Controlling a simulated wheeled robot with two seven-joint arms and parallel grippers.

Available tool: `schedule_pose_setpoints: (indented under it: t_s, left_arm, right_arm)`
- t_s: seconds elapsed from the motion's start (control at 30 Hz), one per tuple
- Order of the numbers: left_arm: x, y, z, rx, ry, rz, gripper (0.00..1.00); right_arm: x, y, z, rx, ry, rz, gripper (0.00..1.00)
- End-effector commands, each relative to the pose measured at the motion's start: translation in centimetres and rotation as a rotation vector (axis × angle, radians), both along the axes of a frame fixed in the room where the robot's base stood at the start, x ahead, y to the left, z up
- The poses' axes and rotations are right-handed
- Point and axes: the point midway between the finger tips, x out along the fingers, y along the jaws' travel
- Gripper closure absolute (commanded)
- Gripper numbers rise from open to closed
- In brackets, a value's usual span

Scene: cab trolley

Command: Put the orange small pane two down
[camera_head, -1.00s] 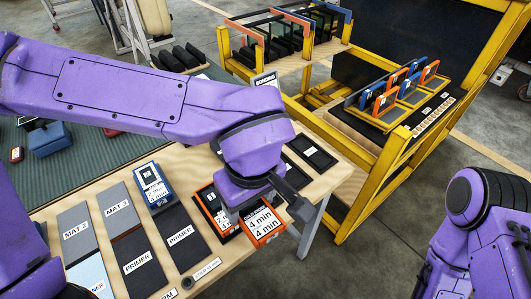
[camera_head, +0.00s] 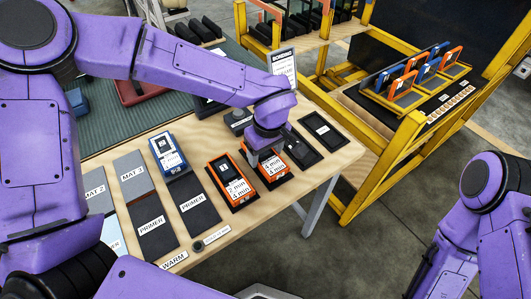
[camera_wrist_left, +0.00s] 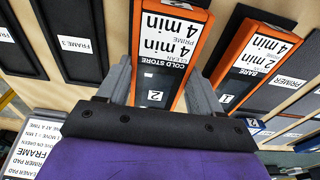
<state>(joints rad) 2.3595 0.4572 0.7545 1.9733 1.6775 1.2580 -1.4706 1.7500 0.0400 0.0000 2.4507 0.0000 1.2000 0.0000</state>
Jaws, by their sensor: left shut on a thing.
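The orange small pane two (camera_head: 275,164) has a white label reading 4 min. It lies flat at a dark pad near the right part of the wooden bench (camera_head: 223,138). In the left wrist view, pane two (camera_wrist_left: 172,42) lies between the fingers of my left gripper (camera_wrist_left: 159,88), one on each side. In the head view my left gripper (camera_head: 264,157) is shut on its far end. The pad under it is mostly hidden. My right arm shows at the lower right, but its gripper is out of view.
An orange pane one (camera_head: 233,184) lies close on the left, on its own dark pad. A blue pane (camera_head: 168,151) is farther left. Empty PRIMER pads (camera_head: 194,207) lie in front. A dark frame pad (camera_head: 324,130) is at right. A yellow trolley (camera_head: 411,127) stands beyond the bench.

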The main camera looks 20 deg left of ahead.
Motion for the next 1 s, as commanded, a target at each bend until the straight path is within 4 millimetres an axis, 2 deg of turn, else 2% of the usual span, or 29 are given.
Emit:
schedule_pose_setpoints:
  t_s: [0.07, 0.43, 0.47, 0.5, 0.53, 0.87, 1.0]
  left_arm:
    - [0.0, 0.0, -0.7, -0.001, -0.001, 0.0, 0.72]
    - [0.0, 0.0, -1.0, -0.002, -0.001, 0.001, 0.72]
    - [0.0, 0.0, -1.1, -0.001, -0.002, 0.001, 0.28]
    - [0.0, 0.0, -1.1, -0.002, -0.002, 0.001, 0.15]
    - [0.0, 0.0, -1.1, -0.001, -0.002, 0.001, 0.09]
    - [0.0, 0.0, -0.7, -0.001, -0.003, 0.001, 0.09]
    - [-0.1, -0.3, 1.9, -0.004, -0.005, 0.002, 0.09]
  right_arm:
    - [0.0, 0.0, -0.1, 0.0, 0.0, 0.0, 1.0]
    - [0.0, 0.0, 0.1, -0.001, -0.001, 0.0, 1.0]
    - [0.0, 0.0, 0.0, -0.001, -0.001, 0.0, 1.0]
    - [0.0, 0.0, 0.0, -0.001, -0.001, 0.0, 1.0]
    - [0.0, 0.0, 0.0, -0.001, -0.001, 0.0, 1.0]
    - [0.0, 0.0, -0.2, -0.001, -0.001, 0.0, 1.0]
    - [0.0, 0.0, 0.3, -0.001, -0.001, 0.0, 1.0]
